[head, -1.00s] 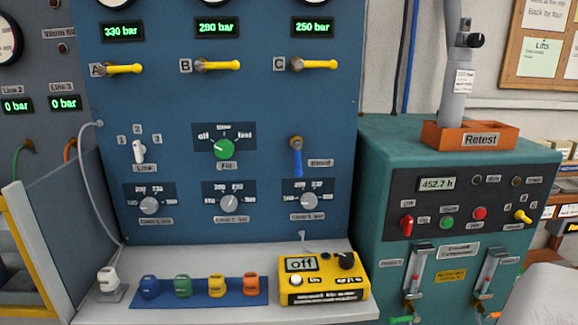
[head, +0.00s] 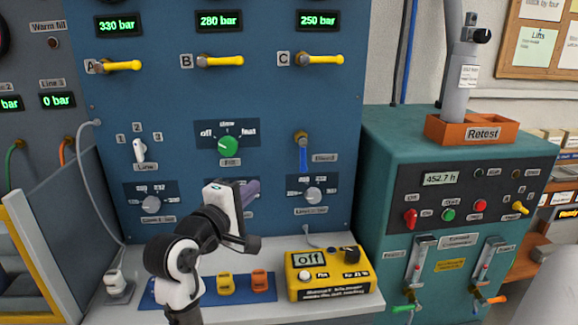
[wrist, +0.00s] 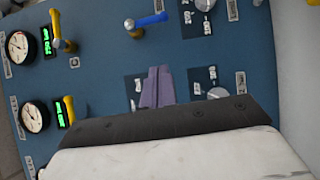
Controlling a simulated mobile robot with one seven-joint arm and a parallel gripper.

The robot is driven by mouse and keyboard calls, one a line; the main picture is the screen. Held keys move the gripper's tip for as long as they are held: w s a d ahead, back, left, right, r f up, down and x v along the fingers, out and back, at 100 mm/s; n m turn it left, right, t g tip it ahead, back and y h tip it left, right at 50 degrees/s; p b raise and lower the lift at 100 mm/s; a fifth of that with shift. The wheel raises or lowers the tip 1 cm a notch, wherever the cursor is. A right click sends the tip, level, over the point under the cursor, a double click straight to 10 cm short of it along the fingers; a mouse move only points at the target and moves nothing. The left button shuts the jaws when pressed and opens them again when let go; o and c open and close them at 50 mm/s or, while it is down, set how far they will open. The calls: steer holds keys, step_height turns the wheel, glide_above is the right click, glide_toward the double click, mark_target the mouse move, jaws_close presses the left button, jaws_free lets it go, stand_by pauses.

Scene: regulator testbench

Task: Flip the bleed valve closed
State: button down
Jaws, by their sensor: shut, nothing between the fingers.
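The bleed valve (head: 302,155) is a blue lever on a brass pivot, on the right part of the blue panel (head: 270,95). Its handle hangs straight down, beside a small label that seems to read Bleed. In the wrist view, which is turned, the blue lever (wrist: 151,20) lies near the top. My gripper (head: 249,191) is in front of the lower panel, left of and below the lever and apart from it. Its purple fingers (wrist: 156,88) are shut and empty. My gripper hides the middle lower knob in the head view.
A green-centred selector (head: 228,146) sits left of the lever, and a grey knob (head: 313,195) below it. Yellow levers (head: 320,59) run across the panel above. A yellow meter box (head: 330,275) stands on the ledge below. A teal cabinet (head: 385,150) stands to the right.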

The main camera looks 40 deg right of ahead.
mark_target(303, 156)
steer(key=shift+d, duration=0.1)
steer(key=shift+s+d+p+x, duration=0.2)
steer(key=shift+s+p+x, duration=0.25)
steer(key=shift+x, duration=1.65)
steer(key=shift+s+d+p+x, duration=0.2)
steer(key=shift+s+p+x, duration=0.3)
steer(key=shift+x, duration=1.65)
steer(key=shift+s+d+p+x, duration=0.25)
steer(key=shift+p+x, duration=0.3)
steer(key=shift+x, duration=1.55)
